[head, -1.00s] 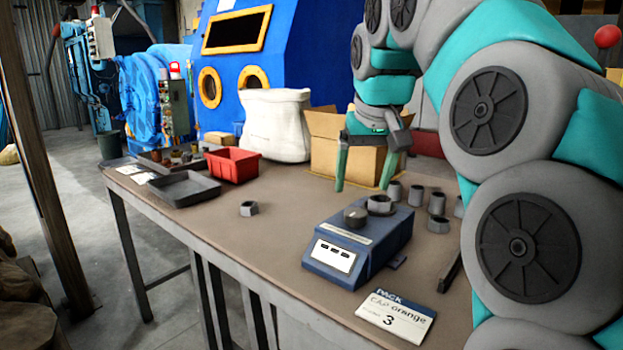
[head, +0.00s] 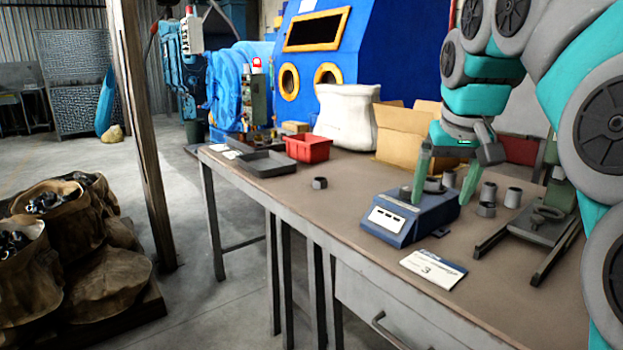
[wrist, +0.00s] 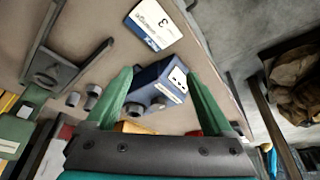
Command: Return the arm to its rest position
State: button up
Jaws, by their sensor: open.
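My grey and teal arm comes in from the right in the head view. My gripper (head: 446,172) has two green fingers spread apart, with nothing between them. It hangs above the workbench (head: 330,213), over or behind the blue scale-like device (head: 408,217). In the wrist view, my gripper (wrist: 160,95) shows its fingers wide apart, with the blue device (wrist: 158,85) showing between them farther off. A grey nut-like ring (head: 433,184) sits on the device, partly hidden by a finger.
Several grey metal parts (head: 513,197) stand right of the device, near a dark stand (head: 537,224). A white card (head: 433,267) lies in front. A red bin (head: 308,147), black tray (head: 267,163), white sack (head: 346,128) and cardboard box (head: 400,135) are farther back. Brown sacks (head: 60,270) stand left on the floor.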

jog(key=s+a+f+g, duration=0.3)
jog(key=s+f, duration=1.2)
jog(key=s+a+f+n+g, duration=0.1)
jog(key=s+a+f+g, duration=0.2)
jog(key=s+f, duration=1.2)
jog(key=shift+a+f+y, duration=0.15)
jog(key=shift+f+y, duration=0.15)
jog(key=shift+f, duration=0.05)
